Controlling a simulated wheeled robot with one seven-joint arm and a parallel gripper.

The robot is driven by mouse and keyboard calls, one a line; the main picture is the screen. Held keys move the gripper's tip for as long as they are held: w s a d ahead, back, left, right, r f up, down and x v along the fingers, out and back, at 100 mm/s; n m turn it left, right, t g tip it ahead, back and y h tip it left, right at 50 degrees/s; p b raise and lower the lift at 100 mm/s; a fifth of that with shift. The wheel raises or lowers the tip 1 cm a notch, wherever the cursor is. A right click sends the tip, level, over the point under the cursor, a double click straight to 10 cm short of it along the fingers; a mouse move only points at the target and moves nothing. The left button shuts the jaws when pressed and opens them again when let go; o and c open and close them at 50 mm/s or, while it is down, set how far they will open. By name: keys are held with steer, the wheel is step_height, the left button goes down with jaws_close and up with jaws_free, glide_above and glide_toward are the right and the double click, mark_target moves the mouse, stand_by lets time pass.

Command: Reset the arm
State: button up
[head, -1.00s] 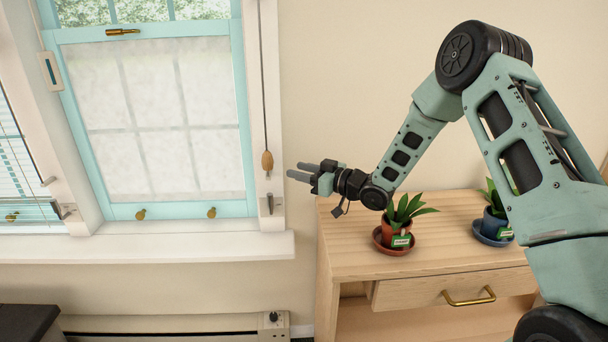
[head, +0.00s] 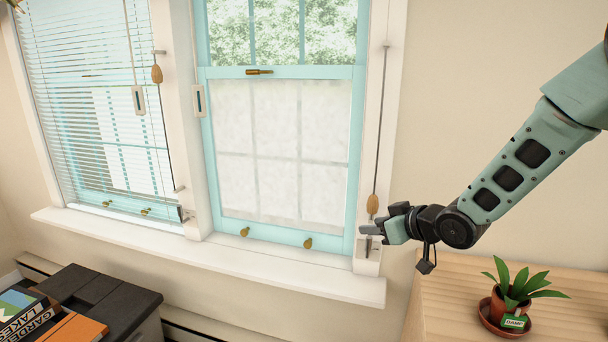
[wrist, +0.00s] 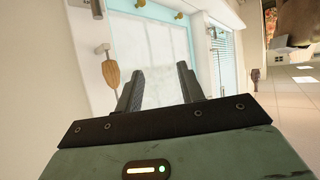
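My gripper (head: 368,234) is at the right side of the window in the head view, pointing left. In that view it overlaps the right window frame just below a wooden cord pull (head: 373,204); I cannot tell whether it touches anything there. In the wrist view my gripper (wrist: 158,82) shows two dark fingers spread apart, with nothing between them. The cord pull also hangs to the left of the fingers in the wrist view (wrist: 111,74). My arm stretches in from the right of the head view.
A turquoise sash window (head: 357,150) stands behind, above a white sill (head: 300,275). A wooden cabinet (head: 440,300) at the lower right holds a potted plant (head: 510,298) on a saucer. A dark cabinet (head: 125,300) with books (head: 25,312) is at the lower left.

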steer(key=s+a+r+g+h+p, duration=0.1)
steer(key=s+a+g+h, duration=0.15)
steer(key=s, duration=0.55)
steer(key=s+a+r+g+h+p, duration=0.1)
steer(key=s+a+r+g, duration=0.15)
steer(key=s, duration=0.55)
steer(key=s+g+h, duration=0.1)
steer(key=s+g, duration=0.1)
steer(key=s, duration=0.9)
steer(key=s+d+r+g+h+p, duration=0.1)
steer(key=s+g+h, duration=0.1)
steer(key=s, duration=0.9)
steer(key=shift+s+d+r+g, duration=0.25)
steer(key=shift+s+g, duration=0.15)
steer(key=shift+g, duration=0.2)
